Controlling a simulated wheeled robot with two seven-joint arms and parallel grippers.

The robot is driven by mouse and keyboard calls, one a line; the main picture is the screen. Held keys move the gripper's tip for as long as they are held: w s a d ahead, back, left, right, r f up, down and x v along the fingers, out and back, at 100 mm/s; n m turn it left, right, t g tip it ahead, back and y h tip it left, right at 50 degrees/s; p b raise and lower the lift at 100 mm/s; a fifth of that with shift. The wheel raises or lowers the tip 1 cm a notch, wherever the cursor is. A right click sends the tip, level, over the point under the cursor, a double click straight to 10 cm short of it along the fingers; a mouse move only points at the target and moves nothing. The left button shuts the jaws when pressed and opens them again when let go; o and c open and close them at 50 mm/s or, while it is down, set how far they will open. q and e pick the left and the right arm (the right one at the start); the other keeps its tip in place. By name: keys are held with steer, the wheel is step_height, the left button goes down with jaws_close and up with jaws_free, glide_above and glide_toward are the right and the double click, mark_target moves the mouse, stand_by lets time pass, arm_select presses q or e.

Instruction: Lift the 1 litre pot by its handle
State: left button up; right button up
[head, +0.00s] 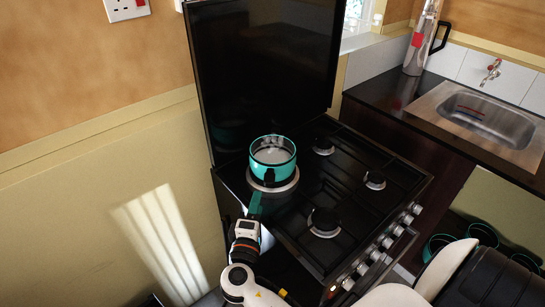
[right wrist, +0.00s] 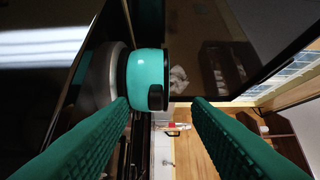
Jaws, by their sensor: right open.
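The teal pot (head: 285,169) stands upright on a round burner at the hob's left side; it looks empty. It also shows in the right wrist view (right wrist: 146,68). Its short black handle (head: 268,176) points toward my right gripper, and the handle (right wrist: 155,97) appears between the fingertips in the right wrist view. My right gripper (head: 255,204) has teal fingers, is open and empty, and is just in front of the pot on the handle side. In the right wrist view its fingers (right wrist: 160,104) are spread apart, with the pot beyond them. My left gripper is not in view.
The black hob (head: 350,205) has several other burners, all bare, and knobs along its right front edge. A raised black lid (head: 265,70) stands behind the pot. A sink (head: 480,115) and a flask (head: 420,45) are at right. Teal-rimmed vessels (head: 484,229) sit low at right.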

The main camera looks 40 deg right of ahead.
mark_target(264, 185)
steer(key=p+x, duration=0.1)
steer(key=x, duration=0.2)
steer(key=p+x, duration=0.1)
steer(key=x, duration=0.2)
steer(key=p+x, duration=0.1)
steer(key=x, duration=0.3)
steer(key=shift+s+d+f+p, duration=0.1)
steer(key=shift+s+f+p, duration=0.1)
steer(key=shift+f+p, duration=0.15)
steer(key=shift+c, duration=1.4)
jaws_close()
steer(key=shift+r, duration=0.1)
